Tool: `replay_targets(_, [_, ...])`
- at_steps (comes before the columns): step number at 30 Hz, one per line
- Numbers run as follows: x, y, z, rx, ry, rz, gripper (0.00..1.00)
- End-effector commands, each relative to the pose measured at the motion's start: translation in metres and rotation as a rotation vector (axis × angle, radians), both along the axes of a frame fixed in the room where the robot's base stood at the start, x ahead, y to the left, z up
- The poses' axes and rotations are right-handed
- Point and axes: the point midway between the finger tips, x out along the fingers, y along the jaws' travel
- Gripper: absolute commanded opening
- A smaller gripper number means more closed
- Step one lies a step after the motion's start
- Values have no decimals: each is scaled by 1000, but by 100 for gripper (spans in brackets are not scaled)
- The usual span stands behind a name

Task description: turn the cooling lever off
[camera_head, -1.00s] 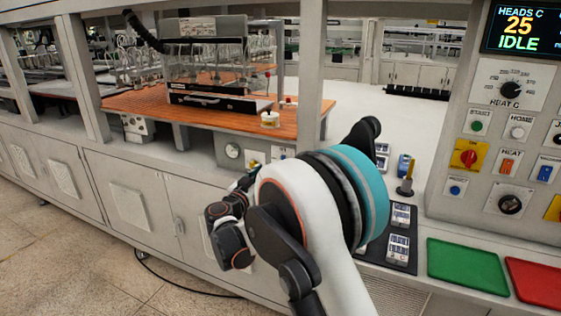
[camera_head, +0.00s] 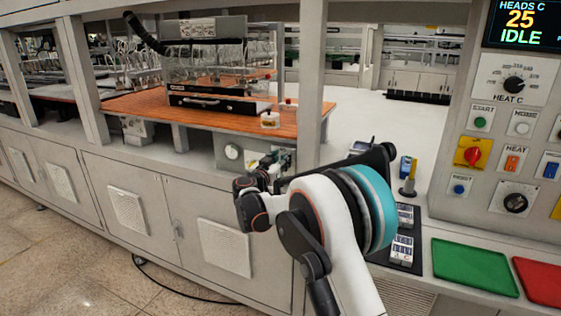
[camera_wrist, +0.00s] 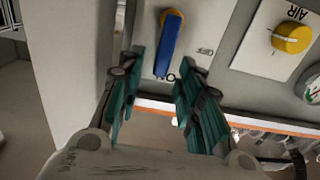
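The lever, a blue handle (camera_wrist: 168,45) on a yellow pivot, is mounted on a light grey panel in the wrist view. My gripper (camera_wrist: 160,68) is open, with one teal finger on each side of the handle's free end. No clear contact with the handle shows. In the head view my gripper (camera_head: 284,162) is at the low panel under the orange bench top, and my arm partly hides this area. The lever cannot be made out there.
A yellow AIR knob (camera_wrist: 292,38) and a round gauge (camera_wrist: 312,88) sit right of the lever in the wrist view. A grey post (camera_wrist: 72,70) stands close on the left. In the head view, the orange bench top (camera_head: 225,119) overhangs the panel.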

Motion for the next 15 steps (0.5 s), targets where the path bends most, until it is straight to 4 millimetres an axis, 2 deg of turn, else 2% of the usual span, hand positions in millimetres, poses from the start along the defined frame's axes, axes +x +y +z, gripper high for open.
replay_targets(4, [0,0,0,0,0,0,33])
replay_targets(8, [0,0,0,0,0,0,4])
replay_targets(9, [0,0,0,0,0,0,0])
replay_targets(15, [0,0,0,-1,0,0,0])
